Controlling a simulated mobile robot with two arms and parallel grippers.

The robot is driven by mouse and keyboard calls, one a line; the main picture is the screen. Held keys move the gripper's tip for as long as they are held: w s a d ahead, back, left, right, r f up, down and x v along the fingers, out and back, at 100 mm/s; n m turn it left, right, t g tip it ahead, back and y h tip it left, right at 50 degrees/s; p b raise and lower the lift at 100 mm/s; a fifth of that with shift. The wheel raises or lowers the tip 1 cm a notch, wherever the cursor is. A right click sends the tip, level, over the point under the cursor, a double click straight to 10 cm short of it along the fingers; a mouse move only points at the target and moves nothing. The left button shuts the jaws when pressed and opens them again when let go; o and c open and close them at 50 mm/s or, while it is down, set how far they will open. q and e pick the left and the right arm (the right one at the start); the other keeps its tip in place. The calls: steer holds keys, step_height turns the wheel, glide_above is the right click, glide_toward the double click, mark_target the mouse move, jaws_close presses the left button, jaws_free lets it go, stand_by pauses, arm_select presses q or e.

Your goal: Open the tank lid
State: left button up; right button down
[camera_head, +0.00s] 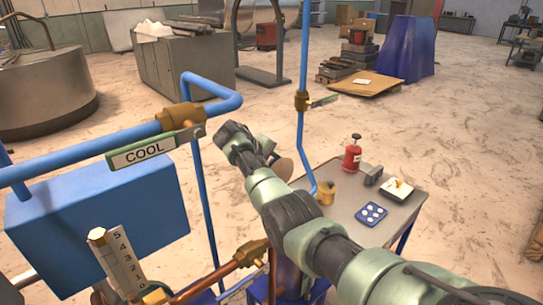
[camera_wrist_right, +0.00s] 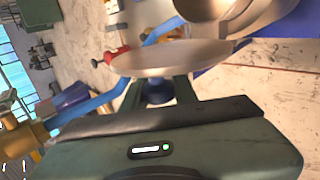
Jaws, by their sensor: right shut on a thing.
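In the right wrist view, a pale, round, plate-like disc (camera_wrist_right: 170,60), which looks like the tank lid, is seen almost edge-on beyond my right gripper (camera_wrist_right: 158,88). The gripper's two fingers are shut on a small dark knob-like part (camera_wrist_right: 158,92) at the disc's near side. A larger rounded tan metal body (camera_wrist_right: 240,18), perhaps the tank, shows behind the disc. In the head view, part of a brownish disc (camera_head: 284,168) shows behind my right arm, which hides the fingertips and most of the tank. My left gripper is not in view.
Blue pipes (camera_head: 80,156) run across the left, with a green COOL valve handle (camera_head: 140,153).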

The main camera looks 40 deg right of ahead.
steer(key=shift+f, duration=0.25)
steer(key=c, duration=1.3)
jaws_free()
steer(key=shift+o, duration=0.9)
steer(key=shift+d, duration=0.15)
steer(key=shift+d+f, duration=0.1)
